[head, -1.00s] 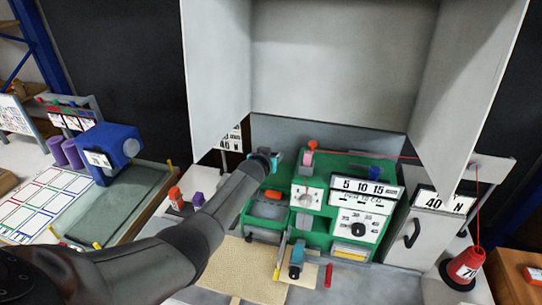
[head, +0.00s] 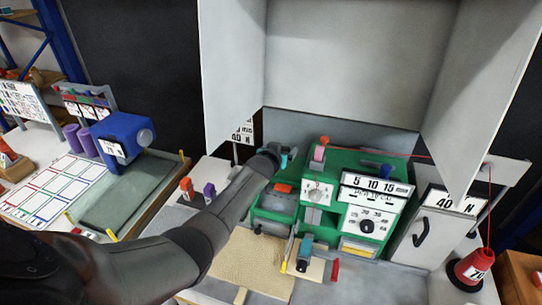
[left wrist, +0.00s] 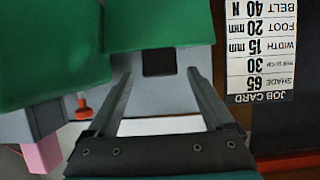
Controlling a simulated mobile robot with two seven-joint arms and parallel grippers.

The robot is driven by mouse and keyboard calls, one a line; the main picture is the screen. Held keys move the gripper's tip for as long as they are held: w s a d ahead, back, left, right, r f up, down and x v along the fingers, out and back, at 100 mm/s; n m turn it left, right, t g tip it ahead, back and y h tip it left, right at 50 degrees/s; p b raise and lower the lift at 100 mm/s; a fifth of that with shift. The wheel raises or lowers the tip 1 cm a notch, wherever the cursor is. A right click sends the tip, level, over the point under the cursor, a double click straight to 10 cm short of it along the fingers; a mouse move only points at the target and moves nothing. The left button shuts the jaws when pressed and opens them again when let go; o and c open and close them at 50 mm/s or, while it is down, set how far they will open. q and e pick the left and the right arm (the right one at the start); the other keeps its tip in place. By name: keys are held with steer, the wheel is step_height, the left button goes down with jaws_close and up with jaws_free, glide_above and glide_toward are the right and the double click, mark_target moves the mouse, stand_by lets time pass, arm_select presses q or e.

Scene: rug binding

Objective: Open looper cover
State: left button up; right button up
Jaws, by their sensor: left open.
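The green binding machine (head: 335,168) stands on the bench. At its lower left is a dark grey panel (head: 279,204) with an orange tab (head: 283,188), which looks like the looper cover and appears closed. My left gripper (head: 285,154) is at the machine's upper left end, above and behind that panel. In the left wrist view my left gripper (left wrist: 157,80) is open and empty. A grey face with a dark square (left wrist: 158,62) shows beyond its fingers, below green housing (left wrist: 158,25). I cannot tell whether the fingers touch anything. My right gripper is not in view.
A tan rug (head: 248,262) lies in front of the machine. An orange knob (left wrist: 82,108) and the job card (left wrist: 259,50) flank the fingers in the wrist view. A red cone of thread (head: 474,265) stands at right. Tall grey panels rise behind the machine.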

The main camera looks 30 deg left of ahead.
arm_select(q)
steer(key=p+v, duration=0.2)
steer(key=v, duration=1.1)
steer(key=shift+s, duration=0.25)
steer(key=shift+r, duration=0.1)
